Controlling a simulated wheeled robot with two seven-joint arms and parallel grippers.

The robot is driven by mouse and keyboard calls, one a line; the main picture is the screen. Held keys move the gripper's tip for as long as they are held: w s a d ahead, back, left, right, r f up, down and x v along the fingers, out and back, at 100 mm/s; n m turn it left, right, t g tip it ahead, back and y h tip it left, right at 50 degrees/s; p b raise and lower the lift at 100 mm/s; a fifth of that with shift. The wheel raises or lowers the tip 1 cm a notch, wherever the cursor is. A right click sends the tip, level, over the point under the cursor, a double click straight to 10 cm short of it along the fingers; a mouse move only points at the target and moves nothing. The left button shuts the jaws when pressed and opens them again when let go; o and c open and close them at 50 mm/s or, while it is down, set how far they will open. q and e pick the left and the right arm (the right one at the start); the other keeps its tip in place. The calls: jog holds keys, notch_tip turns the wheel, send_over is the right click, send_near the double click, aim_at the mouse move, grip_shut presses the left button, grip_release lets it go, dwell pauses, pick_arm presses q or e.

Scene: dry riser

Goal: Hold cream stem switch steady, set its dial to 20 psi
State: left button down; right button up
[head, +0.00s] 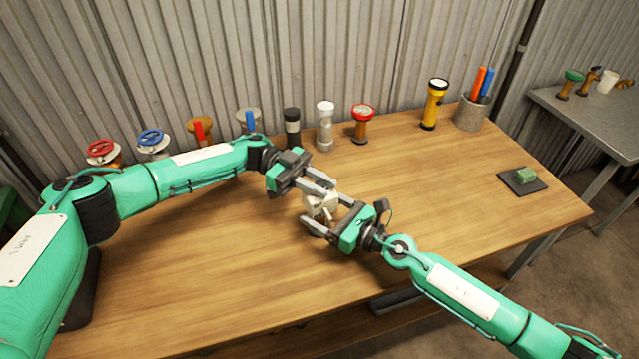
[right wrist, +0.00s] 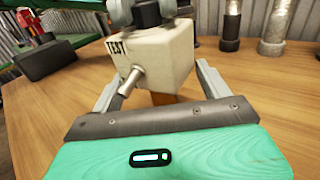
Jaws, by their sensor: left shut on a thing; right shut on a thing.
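The cream stem switch (head: 319,204) stands near the middle of the wooden table, between my two grippers. In the right wrist view its cream box (right wrist: 155,55) has "TEST" lettering and a metal stub on its near face. My left gripper (head: 322,188) is shut on the upper part of the switch from the far left side. My right gripper (head: 328,222) reaches in from the right, its fingers on either side of the lower part, shut on the switch. The dial face and its reading are not visible in either view.
Along the back stand a red-wheel valve (head: 103,150), a blue-wheel valve (head: 152,142), several other fittings and a yellow flashlight (head: 434,104). A pen cup (head: 472,113) is at the back right. A green sponge (head: 526,175) lies on a dark pad at right. The front left table is clear.

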pick_arm(q)
jog(key=shift+g, duration=0.3)
pick_arm(e)
jog(key=shift+s, duration=0.1)
pick_arm(q)
jog(key=c, duration=1.3)
grip_release()
jog(key=shift+v, duration=3.8)
jog(key=shift+r, duration=0.15)
pick_arm(e)
jog(key=o, duration=1.3)
